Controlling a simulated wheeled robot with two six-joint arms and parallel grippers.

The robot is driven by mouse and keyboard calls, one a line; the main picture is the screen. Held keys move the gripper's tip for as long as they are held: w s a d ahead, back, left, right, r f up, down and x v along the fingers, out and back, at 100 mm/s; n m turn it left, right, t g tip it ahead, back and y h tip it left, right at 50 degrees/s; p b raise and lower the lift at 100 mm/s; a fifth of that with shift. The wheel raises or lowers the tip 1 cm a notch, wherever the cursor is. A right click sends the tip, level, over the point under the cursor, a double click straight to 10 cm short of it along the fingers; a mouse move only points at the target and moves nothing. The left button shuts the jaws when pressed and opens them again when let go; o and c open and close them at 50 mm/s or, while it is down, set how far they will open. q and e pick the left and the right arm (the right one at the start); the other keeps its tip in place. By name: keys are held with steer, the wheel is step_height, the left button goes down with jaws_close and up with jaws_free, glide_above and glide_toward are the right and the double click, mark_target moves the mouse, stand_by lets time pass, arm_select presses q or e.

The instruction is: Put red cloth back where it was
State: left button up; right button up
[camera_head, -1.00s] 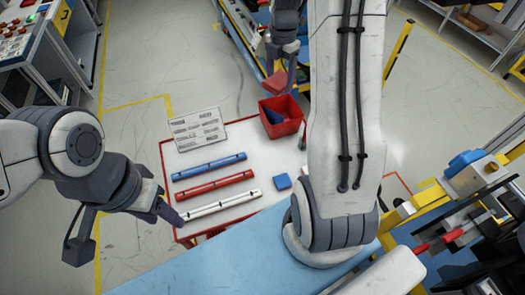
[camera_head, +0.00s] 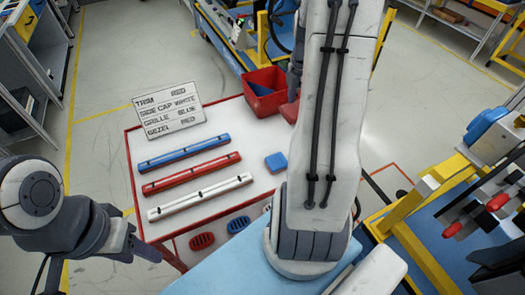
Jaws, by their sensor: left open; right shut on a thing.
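The red cloth (camera_head: 289,111) shows at the right side of the red bin (camera_head: 268,101), partly hidden by my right arm. My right gripper (camera_head: 294,92) is shut on the cloth; its fingers are mostly hidden behind the arm. I cannot tell whether the cloth touches the table or the bin. The bin stands at the back of the white, red-edged table (camera_head: 222,121) with something blue inside. My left gripper (camera_head: 150,252) is open and empty at the table's front left corner.
A sign (camera_head: 168,110) stands at the back left. Blue (camera_head: 184,153), red (camera_head: 191,174) and white (camera_head: 200,197) bars lie in front of it. A small blue block (camera_head: 275,162) lies near my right arm. Yellow-framed equipment (camera_head: 420,190) stands at the right.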

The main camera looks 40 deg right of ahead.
steer(key=shift+s+d+f+b, duration=0.1)
steer(key=shift+s+f+b, duration=0.15)
steer(key=shift+f, duration=0.25)
steer(key=shift+s+d+f+b, duration=0.15)
steer(key=shift+s+f, duration=0.1)
steer(key=shift+f, duration=0.25)
steer(key=p, duration=0.3)
glide_above(262, 138)
step_height(262, 138, down, 7)
steer(key=shift+s+d+r, duration=0.1)
steer(key=shift+r, duration=0.1)
step_height(262, 138, down, 4)
steer(key=shift+r+m+p, duration=0.1)
steer(key=shift+m+p, duration=0.2)
arm_select(q)
steer(key=shift+r, duration=0.8)
arm_select(e)
steer(key=shift+f, duration=0.2)
steer(key=shift+f, duration=0.2)
steer(key=o, duration=1.2)
arm_select(q)
steer(key=shift+f, duration=0.1)
arm_select(e)
steer(key=shift+o, duration=0.2)
